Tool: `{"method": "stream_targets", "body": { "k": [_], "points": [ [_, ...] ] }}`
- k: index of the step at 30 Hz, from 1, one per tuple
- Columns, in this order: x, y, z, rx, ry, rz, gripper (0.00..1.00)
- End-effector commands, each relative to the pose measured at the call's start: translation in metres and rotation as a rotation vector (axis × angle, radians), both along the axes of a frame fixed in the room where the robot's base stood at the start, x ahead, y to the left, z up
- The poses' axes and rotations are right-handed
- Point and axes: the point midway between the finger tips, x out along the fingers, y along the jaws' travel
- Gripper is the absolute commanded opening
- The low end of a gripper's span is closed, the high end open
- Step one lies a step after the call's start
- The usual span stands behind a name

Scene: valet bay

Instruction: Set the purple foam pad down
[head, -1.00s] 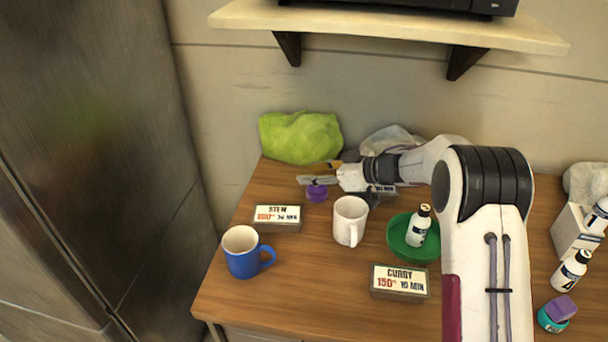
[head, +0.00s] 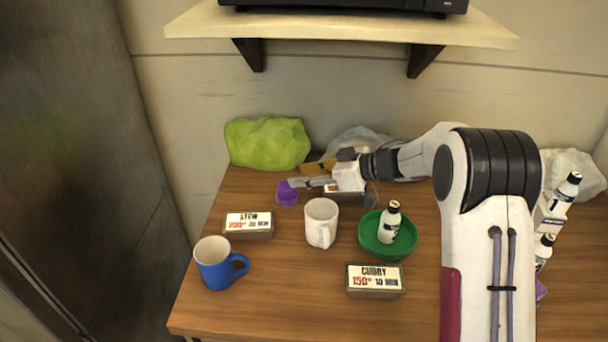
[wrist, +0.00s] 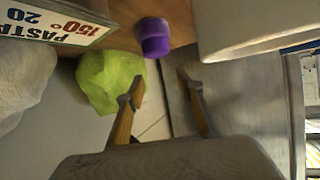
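A small purple block, which looks like the purple foam pad (head: 540,291), shows only as a sliver at the right, mostly hidden behind my arm. A round purple tub (head: 287,194) stands at the back left of the table; it also shows in the wrist view (wrist: 153,38). My gripper (head: 300,175) is beside and above this tub at the back of the table. In the wrist view my gripper (wrist: 160,88) has its two fingers spread with nothing between them. The pad is not seen in the wrist view.
A green bag (head: 267,143) lies by the wall. A blue mug (head: 216,265), a white mug (head: 321,222), a green dish (head: 370,249) with a bottle (head: 389,222), and the stew (head: 248,226) and curry (head: 375,281) signs stand on the table. A shelf (head: 340,27) hangs above.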

Motion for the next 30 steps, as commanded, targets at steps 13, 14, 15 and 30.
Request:
{"method": "stream_targets", "body": {
  "k": [13, 14, 15, 30],
  "points": [
    [0.0, 0.0, 0.0, 0.0, 0.0, -0.001, 0.36],
    [0.0, 0.0, 0.0, 0.0, -0.001, -0.002, 0.36],
    [0.001, 0.0, 0.002, 0.0, -0.003, -0.004, 0.36],
    [0.031, -0.041, 0.088, -0.045, -0.177, -0.278, 0.36]
  ]
}}
